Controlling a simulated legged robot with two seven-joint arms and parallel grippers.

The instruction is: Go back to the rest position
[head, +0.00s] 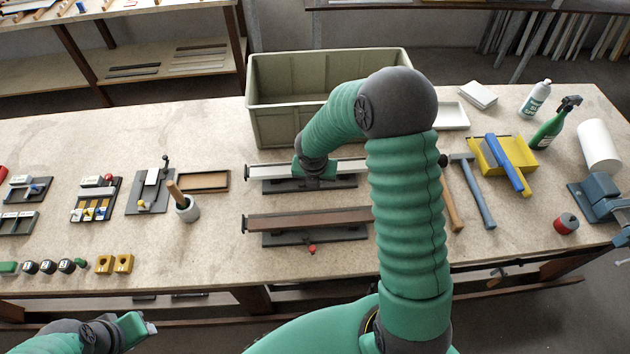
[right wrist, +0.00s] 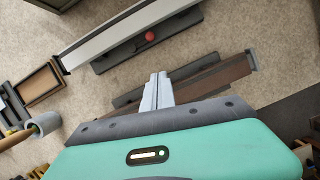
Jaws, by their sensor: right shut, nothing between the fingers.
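My right arm reaches up over the bench in the head view and bends down to the left. Its hand is over the white profile (head: 268,171), which lies on a dark fixture base (head: 345,181); the fingers are hidden there. In the right wrist view my right gripper (right wrist: 158,88) is shut and empty, its tips over the bench between the white profile (right wrist: 125,32) and the brown profile (right wrist: 225,80). The brown profile also lies on a fixture in the head view (head: 300,219). My left gripper (head: 150,327) is low at the left, in front of the bench; its finger gap is unclear.
A green-grey crate (head: 275,122) stands behind the profiles. Hammers (head: 475,190), a yellow holder (head: 512,150) and bottles (head: 548,130) are at the right. A cup with a handled tool (head: 187,208) and small fixtures (head: 95,200) are at the left. Bare bench lies around the brown profile.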

